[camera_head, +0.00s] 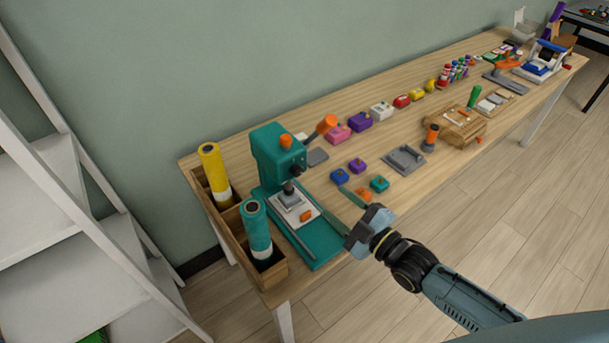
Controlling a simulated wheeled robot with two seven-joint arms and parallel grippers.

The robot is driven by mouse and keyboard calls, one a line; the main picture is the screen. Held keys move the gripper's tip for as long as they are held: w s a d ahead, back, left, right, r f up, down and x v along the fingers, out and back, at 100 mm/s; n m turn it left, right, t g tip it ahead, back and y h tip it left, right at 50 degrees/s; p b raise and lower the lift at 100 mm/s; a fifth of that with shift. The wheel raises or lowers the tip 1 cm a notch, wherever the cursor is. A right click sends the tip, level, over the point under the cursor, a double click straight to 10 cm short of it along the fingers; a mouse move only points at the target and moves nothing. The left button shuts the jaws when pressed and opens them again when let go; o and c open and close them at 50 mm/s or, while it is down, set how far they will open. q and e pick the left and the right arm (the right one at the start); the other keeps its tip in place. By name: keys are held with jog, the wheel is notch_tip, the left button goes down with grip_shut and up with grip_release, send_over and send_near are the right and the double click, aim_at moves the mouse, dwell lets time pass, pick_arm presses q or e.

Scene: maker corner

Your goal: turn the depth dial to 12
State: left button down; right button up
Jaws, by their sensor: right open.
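A teal press (275,160) stands at the near left end of the wooden table. It has an orange knob (286,141) on its head, a dark round part (297,171) on its side and a lever with an orange grip (326,124). I cannot tell which part is the depth dial, and no numbers are readable. A pale plate (293,205) with a small orange piece (306,215) lies on its base. My right gripper (332,200) is open and empty, just right of the press base, fingers pointing toward the press. My left gripper is not in view.
A wooden holder (268,283) with a yellow roll (211,170) and a teal roll (256,225) stands left of the press. Small coloured blocks, including a blue one (340,176) and a teal one (379,184), lie near my right gripper. A grey tray (404,160) lies beyond.

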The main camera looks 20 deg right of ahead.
aim_at(299, 173)
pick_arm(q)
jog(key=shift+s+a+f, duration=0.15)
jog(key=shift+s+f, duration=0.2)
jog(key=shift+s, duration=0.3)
pick_arm(e)
jog(key=x, duration=1.2)
jog(key=shift+f, duration=0.15)
jog(key=shift+c, duration=0.4)
jog(key=c, duration=0.9)
pick_arm(q)
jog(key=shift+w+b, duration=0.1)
jog(key=shift+b, duration=0.2)
pick_arm(e)
jog(key=shift+m, duration=0.4)
jog(key=m, duration=0.5)
jog(key=shift+f+m+t, duration=0.1)
jog(key=shift+m+t, duration=0.2)
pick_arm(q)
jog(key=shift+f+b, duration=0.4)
pick_arm(e)
jog(key=m, duration=0.6)
jog(key=shift+h, duration=0.3)
jog(key=o, duration=1)
